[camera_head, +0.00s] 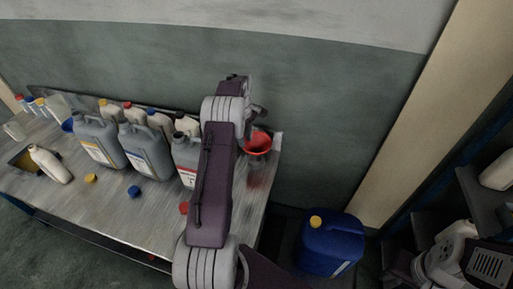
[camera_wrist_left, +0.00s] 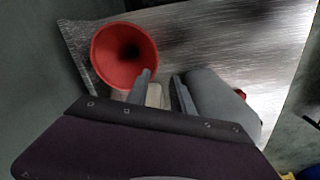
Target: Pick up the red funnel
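The red funnel (camera_head: 258,142) is at the right end of the metal table, with its wide mouth up. In the left wrist view the red funnel (camera_wrist_left: 124,56) shows its round mouth and dark hole, to the left of the fingers. My left gripper (camera_head: 258,112) is just beyond the funnel in the head view, partly hidden by its own arm. In the left wrist view the left gripper (camera_wrist_left: 164,80) has its two grey fingers apart, with nothing clearly held. A pale thing shows low between them. What the funnel rests on is hard to tell. My right gripper is not in view.
Grey jugs (camera_head: 150,155) and several bottles stand along the table (camera_head: 105,205). A grey jug (camera_wrist_left: 215,95) is right of the fingers. A blue canister (camera_head: 330,245) with a yellow cap stands right of the table. The wall (camera_head: 330,100) is close behind.

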